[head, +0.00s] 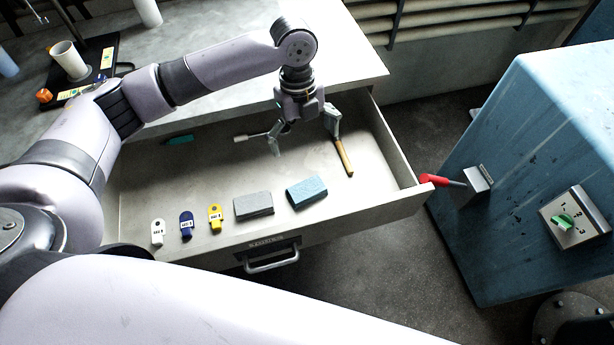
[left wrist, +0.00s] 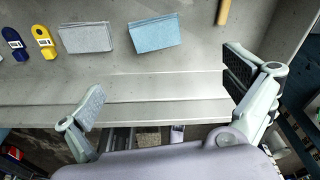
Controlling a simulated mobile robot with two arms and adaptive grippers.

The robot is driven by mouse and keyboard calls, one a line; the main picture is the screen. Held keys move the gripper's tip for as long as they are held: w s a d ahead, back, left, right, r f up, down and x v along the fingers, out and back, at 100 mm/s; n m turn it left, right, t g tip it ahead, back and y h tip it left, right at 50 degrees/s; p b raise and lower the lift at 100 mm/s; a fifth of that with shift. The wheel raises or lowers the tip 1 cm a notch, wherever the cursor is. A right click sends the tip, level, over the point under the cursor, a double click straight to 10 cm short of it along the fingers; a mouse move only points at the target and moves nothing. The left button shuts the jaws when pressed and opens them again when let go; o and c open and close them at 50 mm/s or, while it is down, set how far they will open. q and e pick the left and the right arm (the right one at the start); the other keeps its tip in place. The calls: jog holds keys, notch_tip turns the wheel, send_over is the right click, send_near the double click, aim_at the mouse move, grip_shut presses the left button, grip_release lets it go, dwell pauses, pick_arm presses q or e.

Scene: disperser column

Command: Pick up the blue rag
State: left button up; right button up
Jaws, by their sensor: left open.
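The blue rag (head: 307,192) is a folded flat block lying on the floor of the open drawer, near its front wall. It also shows at the top of the left wrist view (left wrist: 154,34). My left gripper (head: 305,142) is open and empty above the drawer, with its fingers spread wide. In the head view it appears behind the blue rag, apart from it. In the left wrist view the fingers (left wrist: 165,85) stand on either side, below the rag in the picture. My right gripper is not in view.
A grey rag (head: 254,205) lies just left of the blue one, with yellow (head: 215,218), blue (head: 186,225) and white (head: 158,232) key tags further left. A wooden-handled tool (head: 343,157) lies right. The drawer walls (head: 393,150) surround these. A blue cabinet (head: 520,150) stands at right.

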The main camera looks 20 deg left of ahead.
pick_arm(q)
send_over(306, 188)
notch_tip(306, 188, down, 7)
jog(key=f, duration=0.1)
jog(key=f+p, duration=0.1)
jog(key=shift+w+f, duration=0.4)
jog(key=shift+f, duration=0.4)
jog(key=shift+s+f, duration=0.15)
jog(key=shift+f, duration=0.3)
jog(key=f, duration=0.2)
jog(key=f+p, duration=0.1)
jog(key=shift+s+f, duration=0.25)
jog(key=shift+f, duration=0.6)
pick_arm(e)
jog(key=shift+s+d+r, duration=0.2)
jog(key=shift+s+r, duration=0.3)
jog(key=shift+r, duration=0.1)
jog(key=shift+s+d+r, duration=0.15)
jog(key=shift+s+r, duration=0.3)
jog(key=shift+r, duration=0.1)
pick_arm(q)
jog(key=shift+c, duration=0.4)
jog(key=c, duration=0.9)
